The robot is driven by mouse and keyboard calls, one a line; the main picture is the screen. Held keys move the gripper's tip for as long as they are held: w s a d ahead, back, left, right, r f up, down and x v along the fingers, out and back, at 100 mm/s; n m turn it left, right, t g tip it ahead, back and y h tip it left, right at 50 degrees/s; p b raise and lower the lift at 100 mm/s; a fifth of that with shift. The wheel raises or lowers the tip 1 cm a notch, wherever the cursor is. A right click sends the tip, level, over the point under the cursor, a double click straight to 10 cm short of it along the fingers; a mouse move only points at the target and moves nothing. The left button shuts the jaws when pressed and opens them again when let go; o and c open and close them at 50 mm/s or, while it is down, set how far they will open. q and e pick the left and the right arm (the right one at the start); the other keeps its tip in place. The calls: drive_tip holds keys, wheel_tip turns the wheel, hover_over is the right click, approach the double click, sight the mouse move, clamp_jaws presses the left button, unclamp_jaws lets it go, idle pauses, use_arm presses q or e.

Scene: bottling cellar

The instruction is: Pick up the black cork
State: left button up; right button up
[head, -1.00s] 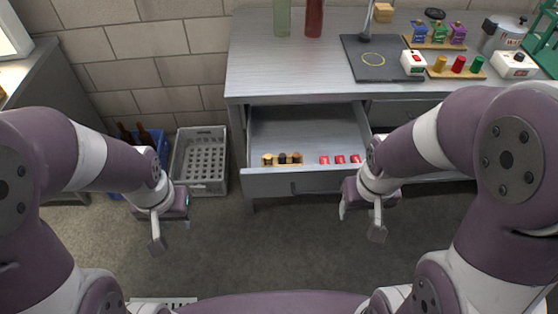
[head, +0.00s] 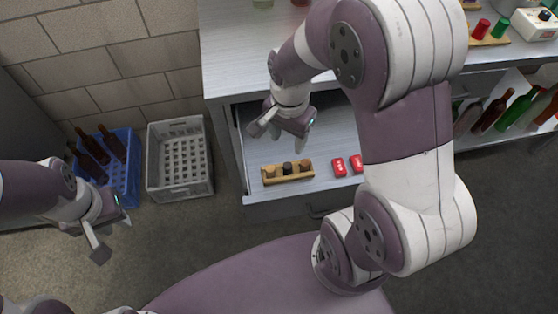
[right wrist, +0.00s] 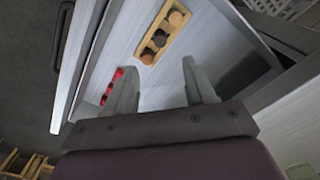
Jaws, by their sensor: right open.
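The black cork (head: 287,167) stands in the middle of a small wooden rack (head: 267,181), between two tan-brown corks (head: 270,170) (head: 305,165), inside the open drawer (head: 258,195). My right gripper (head: 280,137) is open and empty inside the drawer, above and a little behind the rack. In the right wrist view the black cork (right wrist: 158,39) and the rack (right wrist: 164,31) lie beyond the spread fingers (right wrist: 158,66), roughly in line with the gap between them. My left gripper (head: 112,238) is open and empty over the floor at the left.
Red capsules (head: 339,167) lie right of the rack in the drawer; my right arm hides part of that side. A grey crate (head: 180,190) and a blue crate (head: 124,203) with brown bottles stand left of the desk. Drawer walls surround the rack.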

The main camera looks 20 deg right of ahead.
drive_tip(key=b, duration=0.3)
hover_over(287, 174)
wheel_tip(287, 174, down, 12)
drive_tip(key=shift+d+f, duration=0.1)
drive_tip(key=shift+w+f, duration=0.1)
drive_tip(key=shift+f, duration=0.1)
drive_tip(key=shift+r+p, duration=0.1)
drive_tip(key=shift+p, duration=0.2)
clamp_jaws()
